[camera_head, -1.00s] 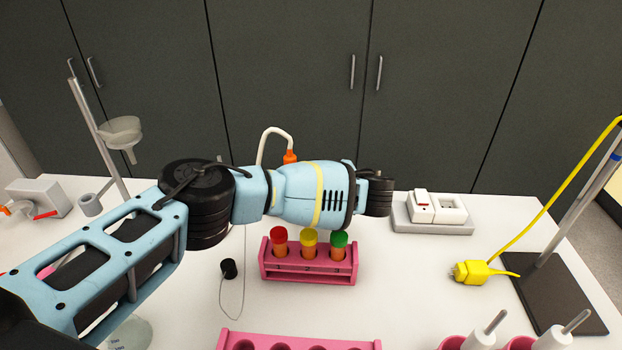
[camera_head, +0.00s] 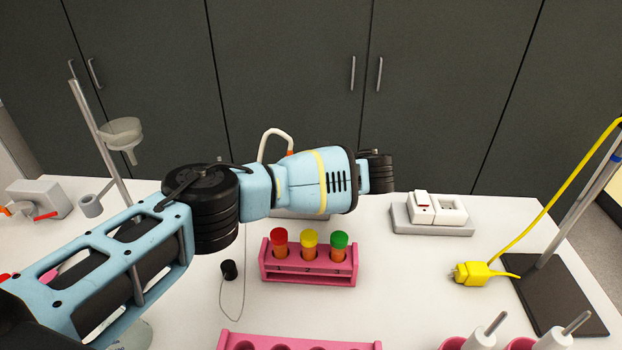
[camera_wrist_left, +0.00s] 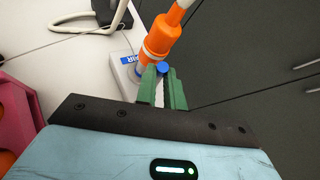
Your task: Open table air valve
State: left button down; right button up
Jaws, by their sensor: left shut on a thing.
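The table air valve has an orange body (camera_wrist_left: 160,38) with a white hose on top and a white base (camera_wrist_left: 122,68) with a blue AIR label. Its small blue knob (camera_wrist_left: 163,67) is between the green fingertips of my left gripper (camera_wrist_left: 162,84) in the left wrist view. The fingers are shut on this knob. In the head view my left arm hides most of the valve; the white hose (camera_head: 275,133) shows behind it. The left fingers are hidden there. My right gripper is not in view.
A pink rack (camera_head: 308,275) with red-, yellow- and green-capped tubes stands in front of my arm. A white switch and socket block (camera_head: 433,213) and a yellow plug (camera_head: 480,272) lie to the right. A stand with a funnel (camera_head: 122,132) is at left.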

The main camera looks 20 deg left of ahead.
pick_arm(q)
jog(key=shift+w+m+g, duration=0.3)
jog(key=shift+w+g, duration=0.05)
jog(key=shift+g, duration=0.25)
jog(key=shift+w+r+h+b, duration=0.1)
jog(key=shift+h+b, duration=0.2)
jog(key=shift+b, duration=0.05)
jog(key=c, duration=1.5)
grip_release()
jog(key=v, duration=0.7)
jog(key=shift+d+r, duration=0.25)
jog(key=shift+r, duration=0.1)
